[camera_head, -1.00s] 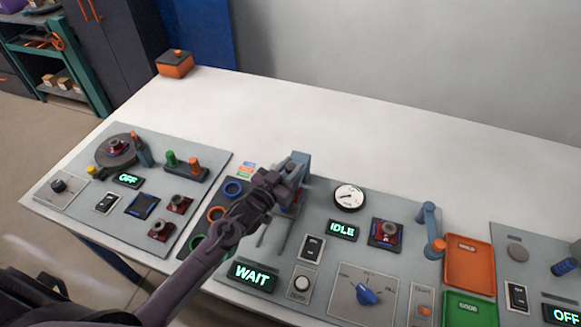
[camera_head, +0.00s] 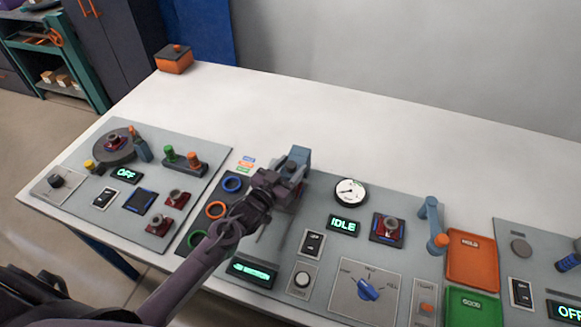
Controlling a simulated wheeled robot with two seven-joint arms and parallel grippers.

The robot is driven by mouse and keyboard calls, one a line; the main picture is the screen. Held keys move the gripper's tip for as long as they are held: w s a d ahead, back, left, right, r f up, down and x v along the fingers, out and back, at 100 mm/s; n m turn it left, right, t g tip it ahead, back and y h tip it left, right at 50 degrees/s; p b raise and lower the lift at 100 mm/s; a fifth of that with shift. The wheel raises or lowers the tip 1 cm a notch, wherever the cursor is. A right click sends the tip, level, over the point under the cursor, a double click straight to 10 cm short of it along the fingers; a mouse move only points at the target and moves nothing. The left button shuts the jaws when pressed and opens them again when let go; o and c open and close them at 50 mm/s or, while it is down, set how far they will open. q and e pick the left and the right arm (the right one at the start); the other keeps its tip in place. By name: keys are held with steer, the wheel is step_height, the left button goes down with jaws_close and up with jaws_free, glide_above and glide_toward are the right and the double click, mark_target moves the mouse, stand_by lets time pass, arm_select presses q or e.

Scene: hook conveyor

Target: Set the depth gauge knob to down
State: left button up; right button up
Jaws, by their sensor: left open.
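A blue knob (camera_head: 368,289) sits on a light square plate in the middle panel, with small labels around it that I cannot read. A round white dial gauge (camera_head: 350,191) stands above it, behind the IDLE display (camera_head: 343,225). I cannot tell from any label which knob belongs to the depth gauge. My left gripper (camera_head: 289,185) is open, over the middle panel beside a blue-grey upright fixture. It is left of the dial gauge and well apart from the blue knob. My arm hides part of the panel. My right gripper is not in view.
A blue-grey lever post (camera_head: 432,222) stands left of the orange tray (camera_head: 473,258) and green tray (camera_head: 471,304). Coloured rings (camera_head: 233,183) lie left of my arm. The left panel holds a turntable (camera_head: 115,146).

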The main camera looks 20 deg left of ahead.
mark_target(288, 172)
arm_select(q)
steer(key=b+v, duration=0.1)
steer(key=v, duration=0.5)
steer(key=shift+s+a+f, duration=0.1)
steer(key=shift+s+f, duration=0.1)
steer(key=shift+s, duration=0.05)
steer(key=shift+s+a+r+b, duration=0.1)
steer(key=shift+s+a+b, duration=0.15)
steer(key=shift+s, duration=0.3)
